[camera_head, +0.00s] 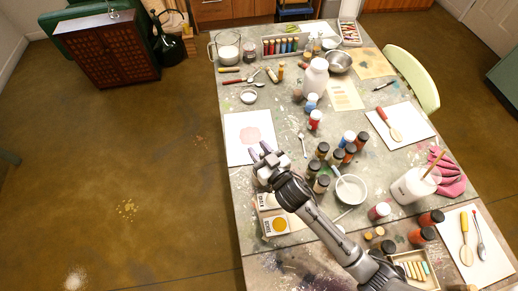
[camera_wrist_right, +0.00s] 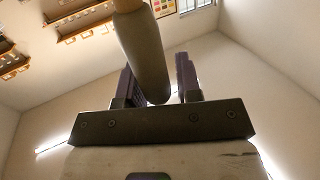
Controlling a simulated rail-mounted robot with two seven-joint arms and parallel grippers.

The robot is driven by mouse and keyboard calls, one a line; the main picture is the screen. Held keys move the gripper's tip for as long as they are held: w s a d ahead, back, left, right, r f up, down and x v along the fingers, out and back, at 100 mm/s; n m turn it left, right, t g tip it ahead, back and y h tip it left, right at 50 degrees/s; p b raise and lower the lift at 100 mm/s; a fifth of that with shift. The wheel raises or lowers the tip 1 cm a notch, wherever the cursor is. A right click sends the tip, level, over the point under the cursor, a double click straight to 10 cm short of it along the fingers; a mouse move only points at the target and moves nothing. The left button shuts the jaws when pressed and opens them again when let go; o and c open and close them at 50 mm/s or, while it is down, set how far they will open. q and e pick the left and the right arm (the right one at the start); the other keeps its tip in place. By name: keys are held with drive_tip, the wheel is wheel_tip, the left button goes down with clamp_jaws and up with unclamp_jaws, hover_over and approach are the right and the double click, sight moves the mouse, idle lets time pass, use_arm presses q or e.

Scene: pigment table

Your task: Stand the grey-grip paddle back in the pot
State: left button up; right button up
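My right gripper (camera_head: 262,151) is above the near left side of the table, by the white sheet with a pink patch. In the right wrist view its two fingers (camera_wrist_right: 158,82) stand either side of a grey grip. This is the grey-grip paddle (camera_wrist_right: 148,55), with a wooden part at the top edge of that view. The grip's end lies between the fingers, so it appears held. In the head view I cannot make the paddle out under the gripper. A white pot (camera_head: 408,190) with a wooden stick in it stands at the right. My left gripper is out of view.
Brown bottles (camera_head: 335,158) and a white bowl (camera_head: 351,189) stand right of my gripper. A red-grip paddle (camera_head: 388,123) and a yellow-grip paddle (camera_head: 465,239) lie on white sheets. A pink glove (camera_head: 450,175) lies beside the pot. A white jar (camera_head: 314,76) stands farther back.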

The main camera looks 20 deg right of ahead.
drive_tip(key=shift+o, duration=1.4)
drive_tip(key=shift+p+v, duration=0.35)
drive_tip(key=shift+v, duration=6.55)
